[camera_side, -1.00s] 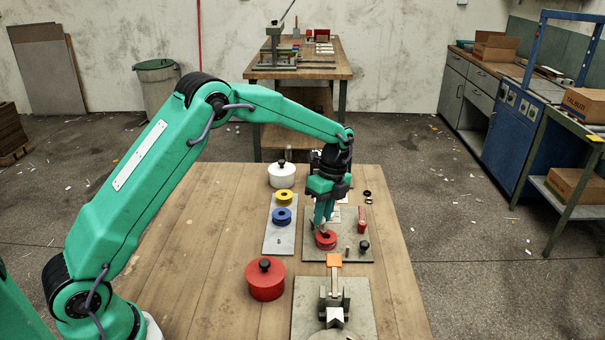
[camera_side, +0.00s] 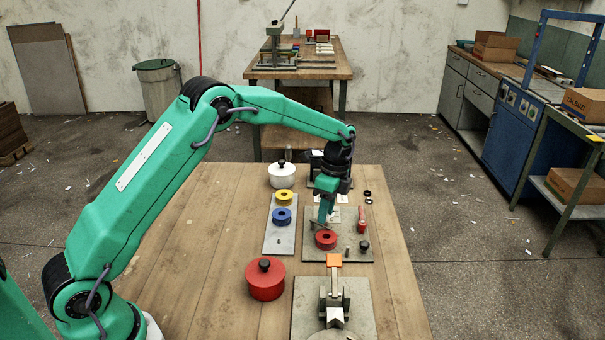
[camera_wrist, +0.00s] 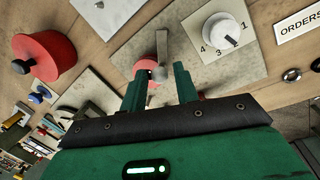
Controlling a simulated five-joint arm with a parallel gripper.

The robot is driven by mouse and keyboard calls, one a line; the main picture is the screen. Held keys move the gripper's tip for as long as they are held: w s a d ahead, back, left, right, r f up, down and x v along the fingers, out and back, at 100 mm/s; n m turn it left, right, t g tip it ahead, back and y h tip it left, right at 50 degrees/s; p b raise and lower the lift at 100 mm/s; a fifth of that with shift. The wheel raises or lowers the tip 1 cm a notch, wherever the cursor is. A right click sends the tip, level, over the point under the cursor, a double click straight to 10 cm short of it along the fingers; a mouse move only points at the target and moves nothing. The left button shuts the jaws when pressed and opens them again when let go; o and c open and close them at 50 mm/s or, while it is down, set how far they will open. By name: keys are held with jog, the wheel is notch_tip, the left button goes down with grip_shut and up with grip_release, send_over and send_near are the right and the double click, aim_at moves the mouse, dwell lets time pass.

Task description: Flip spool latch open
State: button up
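The red spool (camera_side: 326,241) sits on a grey plate (camera_side: 350,256) on the wooden table. In the wrist view the spool (camera_wrist: 144,65) is partly hidden behind a grey metal bar (camera_wrist: 162,58), which looks like the latch and lies across it. My gripper (camera_side: 321,222) points down just above and behind the spool. In the wrist view my gripper (camera_wrist: 160,82) has its two green fingers apart, with the bar's near end showing in the gap between them. I cannot tell whether either finger touches the bar.
Blue (camera_side: 282,216) and yellow (camera_side: 284,197) spools stand on a strip to the left. A red lidded pot (camera_side: 265,281) and a clamp (camera_side: 334,300) stand in front. A red upright block (camera_side: 362,220) is right of the spool. A white numbered dial (camera_wrist: 222,32) is nearby.

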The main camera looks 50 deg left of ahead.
jog(key=shift+o, duration=0.7)
jog(key=shift+d, duration=0.1)
notch_tip(320, 180, up, 8)
jog(key=w, duration=0.1)
jog(key=shift+w+f, duration=0.15)
jog(key=shift+w+d+m, duration=0.1)
jog(key=shift+m, duration=2.1)
jog(key=shift+f, duration=0.15)
jog(key=shift+s+f, duration=0.25)
jog(key=shift+f, duration=1)
jog(key=shift+s+f, duration=0.25)
jog(key=shift+f, duration=1)
jog(key=shift+s+f, duration=0.25)
jog(key=shift+f, duration=1)
jog(key=shift+c, duration=0.4)
